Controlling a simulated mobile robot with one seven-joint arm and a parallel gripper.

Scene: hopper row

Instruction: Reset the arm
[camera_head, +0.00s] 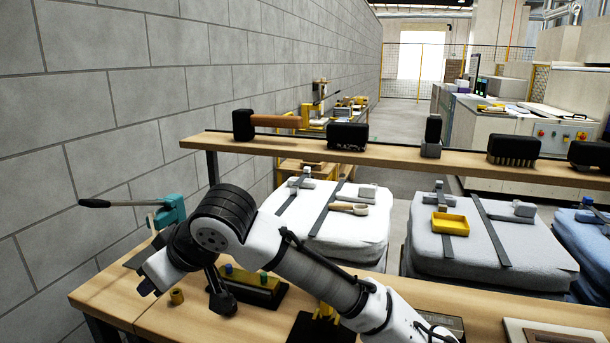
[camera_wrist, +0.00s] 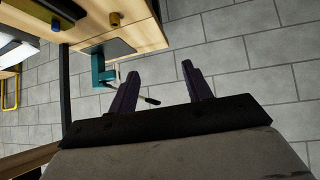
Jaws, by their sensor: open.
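My arm reaches in from the lower right over the wooden bench, with a black-banded joint near the left end. In the wrist view my gripper (camera_wrist: 160,72) is open, with two dark fingers spread apart and nothing held between them. The grey block wall fills most of the view beyond the fingers.
A yellow cylinder (camera_head: 177,296) stands on the bench (camera_head: 110,298). A raised shelf (camera_head: 385,157) holding brushes and a hammer crosses behind.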

